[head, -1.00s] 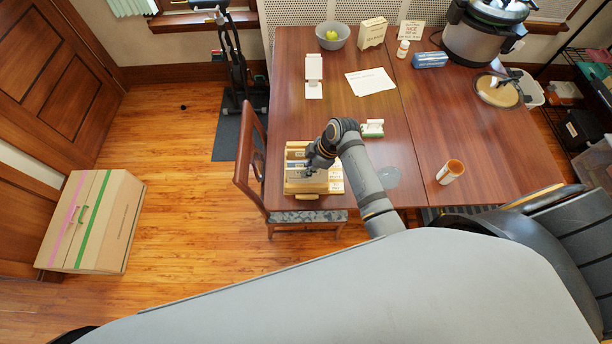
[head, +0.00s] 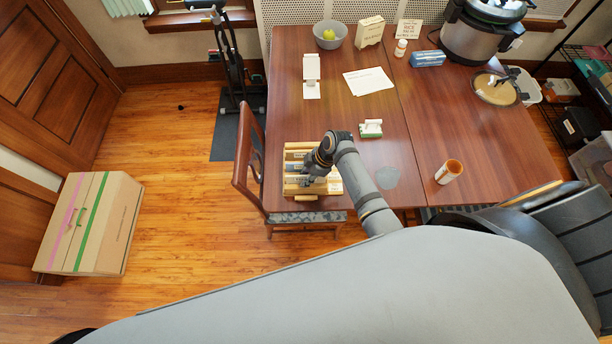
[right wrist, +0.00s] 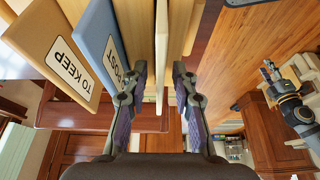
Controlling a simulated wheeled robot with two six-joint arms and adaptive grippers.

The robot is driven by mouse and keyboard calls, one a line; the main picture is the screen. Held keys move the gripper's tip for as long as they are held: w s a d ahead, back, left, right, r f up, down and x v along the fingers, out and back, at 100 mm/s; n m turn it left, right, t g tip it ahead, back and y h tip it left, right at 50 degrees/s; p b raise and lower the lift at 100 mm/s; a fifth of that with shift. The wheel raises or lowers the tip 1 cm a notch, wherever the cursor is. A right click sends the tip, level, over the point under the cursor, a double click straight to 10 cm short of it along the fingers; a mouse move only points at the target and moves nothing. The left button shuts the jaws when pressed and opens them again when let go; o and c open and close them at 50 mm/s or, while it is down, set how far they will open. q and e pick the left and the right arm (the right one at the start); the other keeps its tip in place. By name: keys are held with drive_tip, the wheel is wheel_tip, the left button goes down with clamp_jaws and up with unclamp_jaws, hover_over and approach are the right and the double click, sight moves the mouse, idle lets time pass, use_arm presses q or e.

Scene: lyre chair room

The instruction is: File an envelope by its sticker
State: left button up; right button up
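A wooden letter rack (head: 290,192) stands at the table's near left edge in the head view. In the right wrist view it has a tan divider labelled TO KEEP (right wrist: 50,42) and a blue divider labelled POST (right wrist: 100,45). My right gripper (right wrist: 161,72) is over the rack with its fingers apart. A thin pale upright edge (right wrist: 161,40), perhaps an envelope, stands between them, with gaps beside it. I see no sticker on it.
White papers (head: 369,81) and a white stand (head: 312,76) lie farther back. A small green-and-white item (head: 371,128) and an orange bottle (head: 448,171) are to the right. A chair (head: 250,160) touches the left side. The table's middle is mostly clear.

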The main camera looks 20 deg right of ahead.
drive_tip(key=shift+r, duration=0.1)
use_arm(q)
drive_tip(key=shift+w+f+b, duration=0.25)
drive_tip(key=shift+f+b, duration=0.3)
drive_tip(key=shift+b, duration=0.05)
use_arm(e)
drive_tip(key=v, duration=1.2)
